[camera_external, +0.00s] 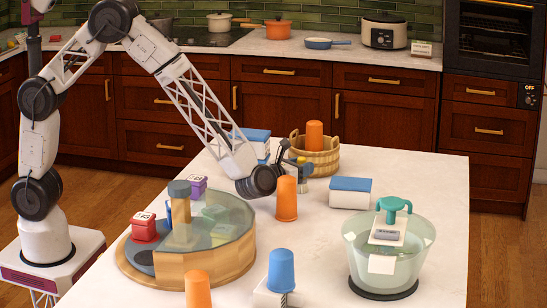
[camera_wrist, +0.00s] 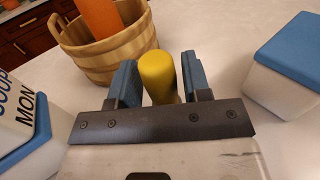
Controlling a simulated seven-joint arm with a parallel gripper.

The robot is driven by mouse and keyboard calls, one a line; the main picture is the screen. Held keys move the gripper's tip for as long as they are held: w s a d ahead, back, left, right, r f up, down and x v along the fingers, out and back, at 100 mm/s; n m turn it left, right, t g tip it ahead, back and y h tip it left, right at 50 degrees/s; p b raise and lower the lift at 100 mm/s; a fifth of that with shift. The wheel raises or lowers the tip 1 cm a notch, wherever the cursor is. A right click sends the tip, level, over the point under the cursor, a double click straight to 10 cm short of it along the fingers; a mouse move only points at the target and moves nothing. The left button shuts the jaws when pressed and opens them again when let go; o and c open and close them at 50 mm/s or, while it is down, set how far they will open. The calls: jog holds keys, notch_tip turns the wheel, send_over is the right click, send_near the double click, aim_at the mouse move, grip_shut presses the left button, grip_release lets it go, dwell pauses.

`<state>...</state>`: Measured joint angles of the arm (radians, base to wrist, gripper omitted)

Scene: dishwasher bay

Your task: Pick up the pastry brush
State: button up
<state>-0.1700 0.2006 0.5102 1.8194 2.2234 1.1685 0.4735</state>
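A yellow, round-ended upright object (camera_wrist: 158,76) stands between my fingers in the wrist view. Its lower part is hidden by the gripper's front plate, so I cannot tell whether it is the pastry brush. No bristles show. My gripper (camera_wrist: 157,84) has its two blue-grey fingers apart, one on each side of the yellow object, with no clear grip on it. In the external view my gripper (camera_external: 297,164) is low over the white island, just in front of the wooden basket and behind an orange cup.
The wooden basket (camera_wrist: 92,58) holds an orange cup (camera_wrist: 99,18). Blue-lidded white boxes stand left (camera_wrist: 25,130) and right (camera_wrist: 285,70). An orange cup (camera_external: 287,200), round wooden organiser (camera_external: 205,270) and clear bowl (camera_external: 408,262) stand on the island (camera_external: 335,235).

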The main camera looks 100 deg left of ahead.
aim_at(301, 158)
grip_shut()
jog(key=shift+r, duration=0.1)
jog(key=shift+r, duration=0.8)
jog(key=shift+s+r, duration=0.15)
jog(key=shift+r, duration=0.8)
jog(key=s+d, duration=0.2)
jog(key=s, duration=0.5)
jog(key=s+d+r, duration=0.1)
jog(key=s+d, duration=0.2)
jog(key=s, duration=0.5)
jog(key=shift+r, duration=0.15)
